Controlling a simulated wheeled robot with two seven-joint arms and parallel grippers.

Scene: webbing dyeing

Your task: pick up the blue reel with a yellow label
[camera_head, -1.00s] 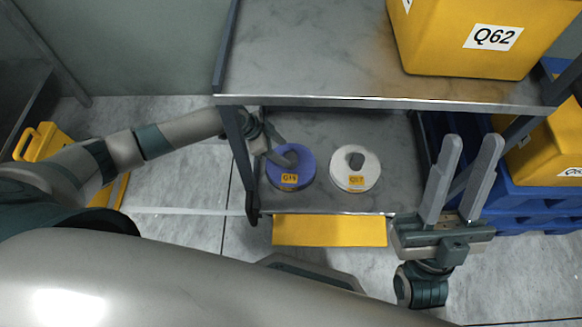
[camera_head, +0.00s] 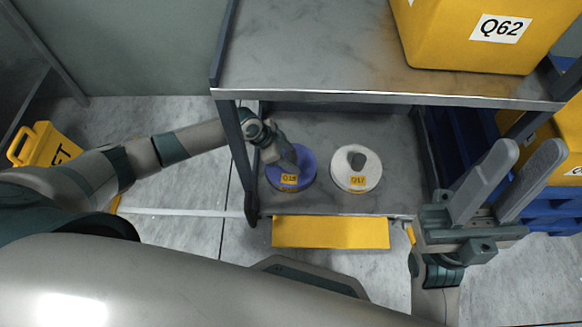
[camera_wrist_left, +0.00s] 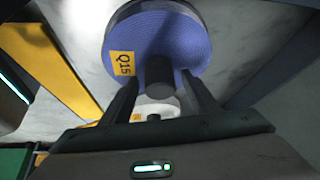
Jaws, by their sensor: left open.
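The blue reel (camera_head: 307,167) with a yellow label lies flat on the lower shelf in the head view, left of a white reel. My left gripper (camera_head: 292,165) is over its left part and hides some of it. In the left wrist view the blue reel (camera_wrist_left: 180,35) shows its label, which reads Q15, and a dark round hub (camera_wrist_left: 161,78). The open fingers of my left gripper (camera_wrist_left: 160,85) appear on either side of that hub, with no clear contact. My right gripper (camera_head: 523,157) is open and empty, right of the shelf front.
The white reel (camera_head: 345,181) with a yellow label sits close on the right. The upper shelf (camera_head: 310,60) overhangs the back and bears a yellow bin (camera_head: 470,45) marked Q62. A shelf post (camera_head: 240,160) stands beside my left arm. A yellow panel (camera_head: 330,232) hangs at the front.

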